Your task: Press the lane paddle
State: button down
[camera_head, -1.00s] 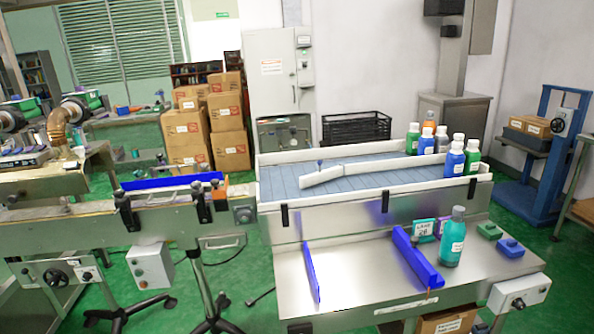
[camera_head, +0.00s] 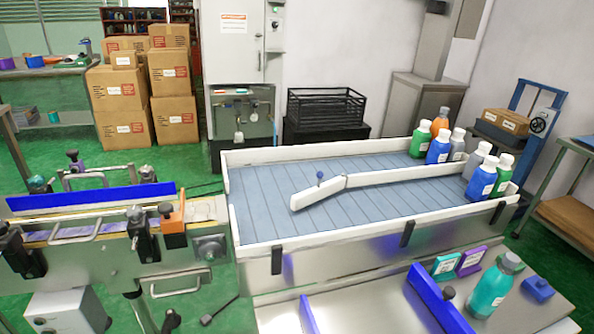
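The lane paddle looks to be the short white bar (camera_head: 315,193) with a small blue knob (camera_head: 320,175) on it. It sits on the grey slatted bed (camera_head: 270,180) of the white-walled accumulation table and is angled to the lower left. Its far end meets a long white divider rail (camera_head: 410,173) that runs right toward the bottles. Several capped bottles stand in groups at the right end, among them a green bottle (camera_head: 420,139) and a blue bottle (camera_head: 482,177). My gripper is not in view.
A conveyor with a blue guide rail (camera_head: 90,197) and an orange block (camera_head: 173,222) stands at left. A steel shelf in front holds a blue fence (camera_head: 436,300) and a teal bottle (camera_head: 492,287). Cardboard boxes (camera_head: 123,88) and a black crate (camera_head: 326,108) are behind.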

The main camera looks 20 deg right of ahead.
aim_at(303, 199)
jog(key=z, duration=0.4)
jog(key=i, duration=1.1)
jog(key=z, duration=0.7)
